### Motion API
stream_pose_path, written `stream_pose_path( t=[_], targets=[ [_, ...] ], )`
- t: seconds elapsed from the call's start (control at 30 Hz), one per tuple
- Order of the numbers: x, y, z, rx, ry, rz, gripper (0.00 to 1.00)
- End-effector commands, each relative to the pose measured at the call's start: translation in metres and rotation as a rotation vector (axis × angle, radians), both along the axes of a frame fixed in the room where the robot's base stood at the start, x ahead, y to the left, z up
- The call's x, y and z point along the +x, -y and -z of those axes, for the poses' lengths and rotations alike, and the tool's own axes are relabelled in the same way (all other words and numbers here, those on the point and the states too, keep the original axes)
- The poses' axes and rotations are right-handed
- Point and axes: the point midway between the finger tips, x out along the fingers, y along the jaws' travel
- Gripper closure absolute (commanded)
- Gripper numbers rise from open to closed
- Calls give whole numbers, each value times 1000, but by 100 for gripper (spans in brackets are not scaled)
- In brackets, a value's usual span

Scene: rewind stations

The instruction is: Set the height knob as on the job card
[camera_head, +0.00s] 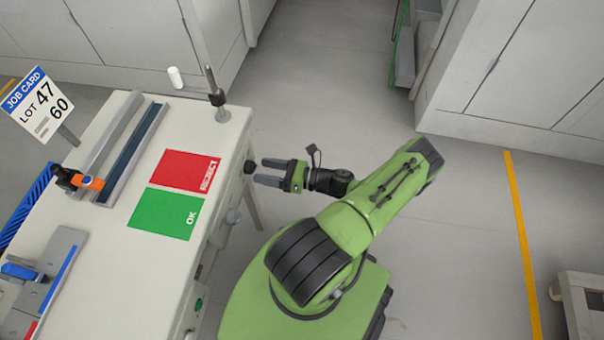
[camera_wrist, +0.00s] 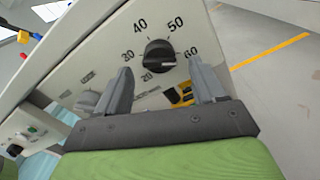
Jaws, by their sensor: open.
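The job card (camera_head: 38,103) stands at the left in the head view and reads LOT 47, with 60 beside a small grey icon below. The black round height knob (camera_wrist: 159,55) sits on a pale panel in the wrist view, ringed by the numbers 20 to 60. In the head view the knob (camera_head: 250,167) shows at the table's right side. My gripper (camera_head: 265,171) is open and empty, facing the knob from a short distance. In the wrist view its fingers (camera_wrist: 161,85) stand to either side below the dial.
A second knob (camera_head: 233,216) is on the same panel, nearer the bottom of the picture. The table top holds a red REJECT mat (camera_head: 182,168), a green OK mat (camera_head: 160,213) and an upright post (camera_head: 217,98). Open floor (camera_head: 340,70) lies right of the table.

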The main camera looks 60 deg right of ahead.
Motion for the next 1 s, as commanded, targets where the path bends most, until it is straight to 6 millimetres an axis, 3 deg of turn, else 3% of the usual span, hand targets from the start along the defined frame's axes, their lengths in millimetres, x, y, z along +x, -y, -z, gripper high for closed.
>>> stream_pose_path(
  t=[0.3,0.43,0.6,1.0],
  targets=[
    [-86,32,0,-4,-3,7,31],
    [-110,40,0,-3,-2,4,31],
    [-122,44,0,0,-1,0,31],
    [-122,44,0,0,-1,0,31]
  ],
)
